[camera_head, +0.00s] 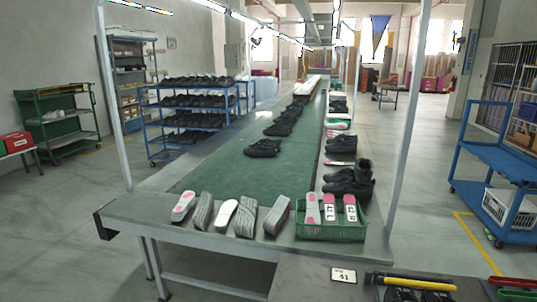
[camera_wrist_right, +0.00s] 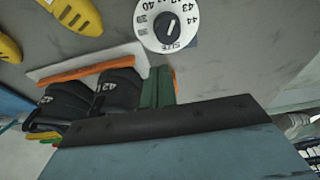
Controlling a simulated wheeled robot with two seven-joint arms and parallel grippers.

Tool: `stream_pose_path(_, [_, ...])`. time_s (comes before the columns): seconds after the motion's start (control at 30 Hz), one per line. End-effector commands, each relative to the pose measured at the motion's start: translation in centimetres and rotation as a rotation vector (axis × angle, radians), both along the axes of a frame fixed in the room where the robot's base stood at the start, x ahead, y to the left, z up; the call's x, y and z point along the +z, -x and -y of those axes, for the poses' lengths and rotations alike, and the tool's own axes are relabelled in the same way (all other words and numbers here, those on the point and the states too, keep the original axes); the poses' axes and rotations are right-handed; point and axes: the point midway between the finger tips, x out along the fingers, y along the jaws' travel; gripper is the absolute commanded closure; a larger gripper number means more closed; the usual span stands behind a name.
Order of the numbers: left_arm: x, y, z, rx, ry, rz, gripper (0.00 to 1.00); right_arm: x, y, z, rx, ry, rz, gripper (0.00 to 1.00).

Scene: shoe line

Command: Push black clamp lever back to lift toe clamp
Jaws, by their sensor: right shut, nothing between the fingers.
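At the bottom right of the head view, a black bar (camera_head: 376,279) and a yellow bar (camera_head: 420,283) lie over dark parts that the frame's lower edge cuts off. I cannot tell whether either is the clamp lever or the toe clamp. The right wrist view shows two black shapes marked 42 (camera_wrist_right: 118,92), a white dial marked SIZE (camera_wrist_right: 168,24) and yellow pieces (camera_wrist_right: 76,14) with dark holes. No clamp lever can be made out there. Neither gripper shows in either view.
A bench (camera_head: 155,209) holds several insoles and a green crate (camera_head: 330,233). A card reading 41 (camera_head: 343,274) lies on the grey surface nearest me. Red and green pieces (camera_head: 514,284) are at the right. A black strip (camera_wrist_right: 165,120) edges a blue-grey panel (camera_wrist_right: 190,150).

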Motion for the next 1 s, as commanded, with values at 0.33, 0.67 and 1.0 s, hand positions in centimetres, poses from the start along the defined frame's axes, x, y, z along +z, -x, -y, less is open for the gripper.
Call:
stream_pose_path(0.33, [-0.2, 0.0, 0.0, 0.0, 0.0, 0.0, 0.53, 0.0, -0.3, 0.1, 0.0, 0.0, 0.001, 1.0])
stream_pose_path(0.67, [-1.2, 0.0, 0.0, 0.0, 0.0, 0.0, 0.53, -0.1, -1.9, 0.4, 0.0, 0.0, 0.001, 1.0])
stream_pose_path(1.0, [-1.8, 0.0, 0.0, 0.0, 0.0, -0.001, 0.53, 0.0, -3.1, 0.8, 0.0, 0.0, 0.001, 1.0])
